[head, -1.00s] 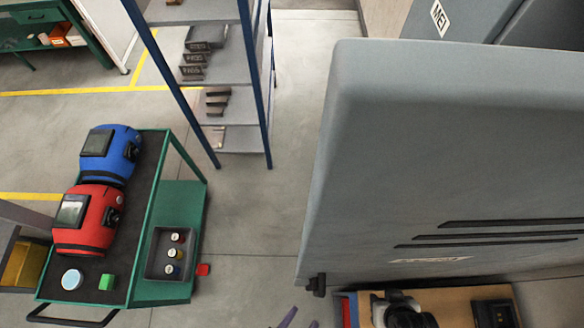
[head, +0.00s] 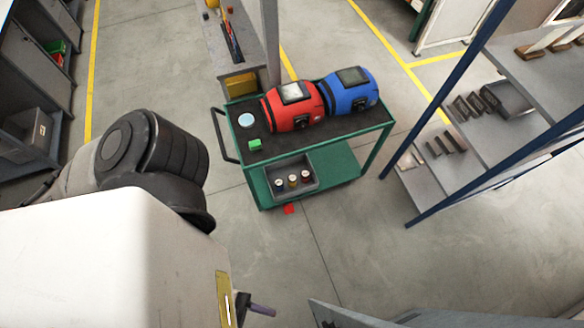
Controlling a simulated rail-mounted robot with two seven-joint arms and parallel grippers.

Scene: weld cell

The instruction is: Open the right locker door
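A grey panel edge (head: 345,317), which looks like the top of a locker door, shows at the bottom edge right of centre. A blue-grey surface (head: 490,306), probably part of the lockers, lies in the bottom right corner. I cannot tell from this view which door it is or how far it stands open. A slim purple finger-like part (head: 262,309) of a gripper, apparently my left one, sticks out at the bottom, beside my large white arm link. The rest of that gripper is hidden. My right gripper is not in view.
A green cart (head: 345,135) with a red welding helmet (head: 292,108) and a blue one (head: 352,88) stands at the centre. A blue-posted shelf rack (head: 510,75) is at the right.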

